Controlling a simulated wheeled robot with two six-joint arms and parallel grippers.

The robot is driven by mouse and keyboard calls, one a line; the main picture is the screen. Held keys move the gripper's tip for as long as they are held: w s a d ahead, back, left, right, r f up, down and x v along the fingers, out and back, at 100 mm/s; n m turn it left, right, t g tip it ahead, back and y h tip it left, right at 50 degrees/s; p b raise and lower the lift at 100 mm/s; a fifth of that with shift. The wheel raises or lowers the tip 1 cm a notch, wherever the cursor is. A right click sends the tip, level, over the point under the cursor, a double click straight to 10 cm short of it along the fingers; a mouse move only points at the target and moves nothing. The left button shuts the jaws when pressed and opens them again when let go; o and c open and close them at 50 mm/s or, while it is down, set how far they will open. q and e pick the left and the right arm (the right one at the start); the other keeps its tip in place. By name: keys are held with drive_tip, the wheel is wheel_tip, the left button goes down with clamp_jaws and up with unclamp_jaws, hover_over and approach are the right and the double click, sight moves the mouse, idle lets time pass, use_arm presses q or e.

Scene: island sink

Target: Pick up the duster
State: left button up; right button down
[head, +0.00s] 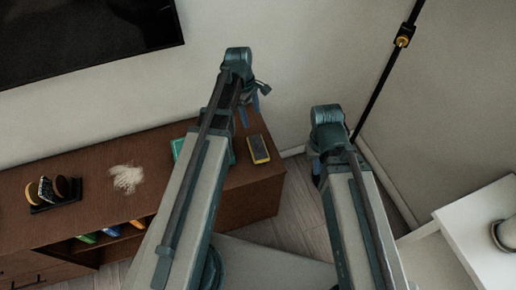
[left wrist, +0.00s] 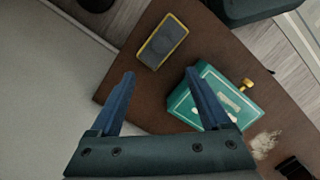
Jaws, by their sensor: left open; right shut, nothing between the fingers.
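The duster looks to be the small grey block with a yellow border (head: 258,149) near the right end of the brown cabinet top. It also shows in the left wrist view (left wrist: 162,41), lying flat, beyond the fingertips. My left gripper (head: 250,104) is open and empty above the cabinet's right end. In the left wrist view its two blue fingers (left wrist: 160,75) are spread apart, with the duster ahead of the gap between them and not touched. My right gripper (head: 319,168) is shut and empty, right of the cabinet; its fingers are mostly hidden by its wrist.
A green box with a gold knob (left wrist: 213,104) sits near the duster on the brown cabinet (head: 90,160). A cream fluffy tuft (head: 126,178) and a dark stand with round items (head: 54,191) are further left. A wall lies behind; a white table (head: 478,230) is at right.

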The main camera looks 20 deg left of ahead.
sight(258, 140)
use_arm(q)
drive_tip(key=f+b, duration=0.2)
drive_tip(key=f, duration=0.1)
drive_tip(key=d+f+b, duration=0.1)
drive_tip(key=f+b, duration=0.1)
drive_tip(key=b, duration=0.1)
drive_tip(key=f+b, duration=0.3)
drive_tip(key=shift+s+d+f, duration=0.15)
drive_tip(key=shift+s+f, duration=0.05)
drive_tip(key=shift+f, duration=0.1)
drive_tip(key=shift+r, duration=0.1)
drive_tip(key=f+b, duration=0.1)
drive_tip(key=d+f+b, duration=0.1)
drive_tip(key=f+b, duration=0.3)
drive_tip(key=shift+s+d+f, duration=0.1)
drive_tip(key=shift+s+d, duration=0.15)
drive_tip(key=shift+s, duration=0.1)
clamp_jaws()
